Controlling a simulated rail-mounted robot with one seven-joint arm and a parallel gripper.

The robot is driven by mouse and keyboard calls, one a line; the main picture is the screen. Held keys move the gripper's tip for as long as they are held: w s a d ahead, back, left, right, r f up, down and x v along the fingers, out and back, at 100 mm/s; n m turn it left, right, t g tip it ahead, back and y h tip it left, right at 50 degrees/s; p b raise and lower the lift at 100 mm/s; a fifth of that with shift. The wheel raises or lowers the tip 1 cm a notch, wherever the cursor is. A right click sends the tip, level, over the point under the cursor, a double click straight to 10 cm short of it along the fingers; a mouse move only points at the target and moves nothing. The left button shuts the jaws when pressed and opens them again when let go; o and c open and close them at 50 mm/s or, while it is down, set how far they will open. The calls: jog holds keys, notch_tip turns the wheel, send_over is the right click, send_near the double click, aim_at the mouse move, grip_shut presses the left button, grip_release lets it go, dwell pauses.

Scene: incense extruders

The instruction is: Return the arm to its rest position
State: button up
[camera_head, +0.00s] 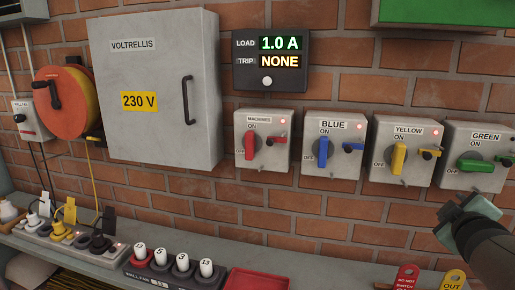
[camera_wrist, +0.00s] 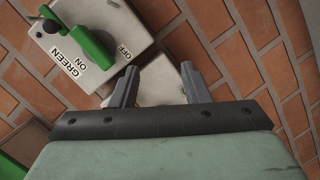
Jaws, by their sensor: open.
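My gripper (camera_head: 470,208) is at the right side of the head view, below the green switch box (camera_head: 482,183). It appears apart from the wall, with nothing held. In the wrist view my gripper (camera_wrist: 159,70) has its two fingers spread with a gap between them. The green switch box (camera_wrist: 72,42) lies beyond the fingers at upper left, with its green handle (camera_wrist: 90,40). In the head view the green handle (camera_head: 476,165) lies horizontal, while the red (camera_head: 250,146), blue (camera_head: 323,152) and yellow (camera_head: 398,158) handles stand upright.
A grey cabinet (camera_head: 150,130) and a display (camera_head: 271,92) reading 1.0 A and NONE are on the brick wall. The shelf below carries a power strip (camera_head: 72,243), a tray (camera_head: 258,284) and tags (camera_head: 405,278). Open space lies before the wall.

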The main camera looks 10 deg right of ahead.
jog(key=w+a+f+m+g+y, duration=0.1)
jog(key=a+f+m+g+y, duration=0.1)
jog(key=a+f, duration=0.55)
jog(key=w+a+f+m+g+y, duration=0.1)
jog(key=a+f+m+g+y, duration=0.2)
jog(key=a, duration=0.7)
jog(key=s+a+f+g+y+p, duration=0.1)
jog(key=s+a+f+g+y, duration=0.1)
jog(key=s+a, duration=0.4)
jog(key=s+a+f+g+y, duration=0.2)
jog(key=s+a+f+g, duration=0.3)
jog(key=a, duration=0.8)
jog(key=shift+s+a+f+n+p, duration=0.3)
jog(key=shift+s+f+p, duration=0.1)
jog(key=shift+s+f, duration=0.35)
jog(key=shift+w+d+f, duration=0.1)
jog(key=shift+w+d, duration=0.05)
